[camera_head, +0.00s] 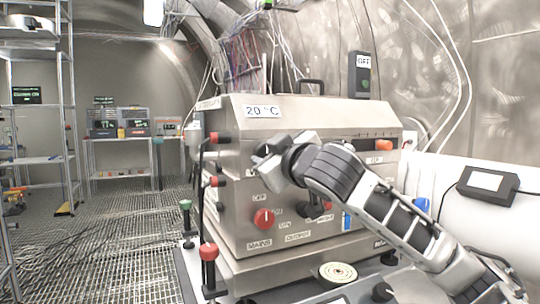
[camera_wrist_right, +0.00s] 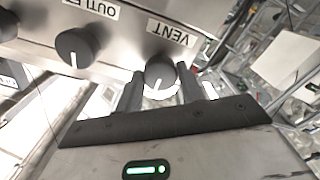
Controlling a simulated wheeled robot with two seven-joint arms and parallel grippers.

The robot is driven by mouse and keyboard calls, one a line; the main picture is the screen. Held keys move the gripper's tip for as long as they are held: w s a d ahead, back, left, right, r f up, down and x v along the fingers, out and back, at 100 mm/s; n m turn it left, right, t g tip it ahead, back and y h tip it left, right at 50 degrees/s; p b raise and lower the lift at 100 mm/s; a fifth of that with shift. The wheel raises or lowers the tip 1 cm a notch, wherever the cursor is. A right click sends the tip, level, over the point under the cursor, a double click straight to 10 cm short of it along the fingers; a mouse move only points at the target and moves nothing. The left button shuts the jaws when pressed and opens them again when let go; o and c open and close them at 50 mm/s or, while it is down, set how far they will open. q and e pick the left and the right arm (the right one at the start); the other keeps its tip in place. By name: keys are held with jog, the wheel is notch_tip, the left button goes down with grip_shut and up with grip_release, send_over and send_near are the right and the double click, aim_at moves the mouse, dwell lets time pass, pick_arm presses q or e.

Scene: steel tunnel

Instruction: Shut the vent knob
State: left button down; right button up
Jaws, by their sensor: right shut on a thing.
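The vent knob (camera_wrist_right: 160,74) is a dark round knob with a white pointer mark, beside the VENT label (camera_wrist_right: 172,32) in the right wrist view. My right gripper (camera_wrist_right: 160,88) has one finger on each side of it and is shut on it. In the head view my right gripper (camera_head: 272,158) is against the front of the steel box (camera_head: 300,115), and it hides the vent knob there. My left gripper is not in view.
Beside it in the wrist view is another dark knob (camera_wrist_right: 77,46) by the OUTLET label. The box front also has a red mains knob (camera_head: 264,218). Red-topped posts (camera_head: 209,252) stand at the box's left. A grated floor lies left.

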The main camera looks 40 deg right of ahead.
jog(key=shift+r, duration=0.1)
jog(key=o, duration=1)
pick_arm(q)
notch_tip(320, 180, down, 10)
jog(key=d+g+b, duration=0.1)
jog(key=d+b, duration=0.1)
jog(key=b, duration=0.5)
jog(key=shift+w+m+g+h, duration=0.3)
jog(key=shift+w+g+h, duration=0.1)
pick_arm(e)
jog(key=v, duration=1.6)
jog(key=shift+d, duration=0.1)
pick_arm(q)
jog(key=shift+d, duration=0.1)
